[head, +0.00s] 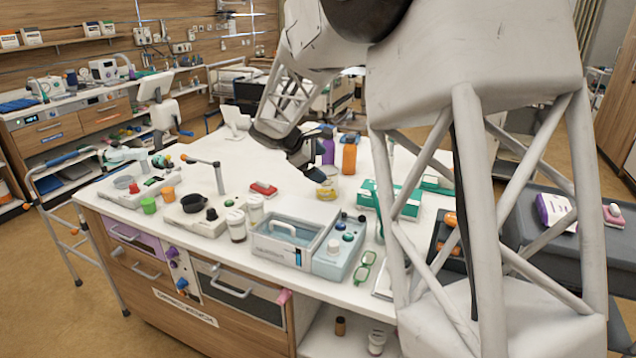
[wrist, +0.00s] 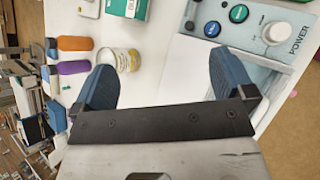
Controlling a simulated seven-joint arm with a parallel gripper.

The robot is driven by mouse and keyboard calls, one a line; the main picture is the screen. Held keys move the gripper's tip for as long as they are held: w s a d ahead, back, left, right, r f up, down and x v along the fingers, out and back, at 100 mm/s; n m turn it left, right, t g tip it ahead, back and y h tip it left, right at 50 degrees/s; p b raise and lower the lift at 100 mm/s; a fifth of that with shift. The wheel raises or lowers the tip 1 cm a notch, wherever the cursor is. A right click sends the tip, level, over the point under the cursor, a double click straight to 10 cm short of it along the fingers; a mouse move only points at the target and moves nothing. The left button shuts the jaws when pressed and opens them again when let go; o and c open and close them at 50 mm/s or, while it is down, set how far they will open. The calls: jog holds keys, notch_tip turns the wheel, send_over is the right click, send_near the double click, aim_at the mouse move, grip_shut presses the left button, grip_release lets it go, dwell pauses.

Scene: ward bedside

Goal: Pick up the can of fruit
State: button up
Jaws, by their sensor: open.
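The can of fruit (head: 327,187), pale with a yellow label, stands on the white counter in the head view, just below and beside my gripper (head: 316,167). I take it to be the same can in the wrist view (wrist: 126,60), where it shows end-on at an angle, just beyond the left finger. My gripper's two blue fingers (wrist: 165,78) are wide apart with nothing between them. The can is outside the finger gap in that view, nearer the left finger. The finger hides a little of its edge; contact cannot be told.
Orange (head: 349,158) and purple (head: 328,151) bottles stand close behind the can. A green-and-white box (head: 368,195) is to its right. A pale blue device with a POWER knob (wrist: 277,33) lies beyond the right finger.

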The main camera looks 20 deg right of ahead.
jog(key=w+d+f+n+h, duration=0.1)
jog(key=w+f+n, duration=0.15)
jog(key=w, duration=0.35)
jog(key=w+d+f+n+h, duration=0.1)
jog(key=w+d+f+h, duration=0.1)
jog(key=w+f, duration=0.35)
jog(key=n+t+h, duration=0.1)
jog(key=n, duration=0.3)
send_near(325, 170)
jog(key=shift+w+d+f+m, duration=0.1)
jog(key=shift+d+f+m, duration=0.05)
jog(key=shift+d+f, duration=0.4)
jog(key=shift+w+d+f+m, duration=0.1)
jog(key=shift+w+d+f, duration=0.05)
jog(key=shift+d+f, duration=0.35)
jog(key=shift+f, duration=0.1)
jog(key=shift+x, duration=1.2)
jog(key=shift+d, duration=0.15)
jog(key=shift+x, duration=2.45)
jog(key=shift+s, duration=0.1)
jog(key=shift+c, duration=0.2)
jog(key=c, duration=1)
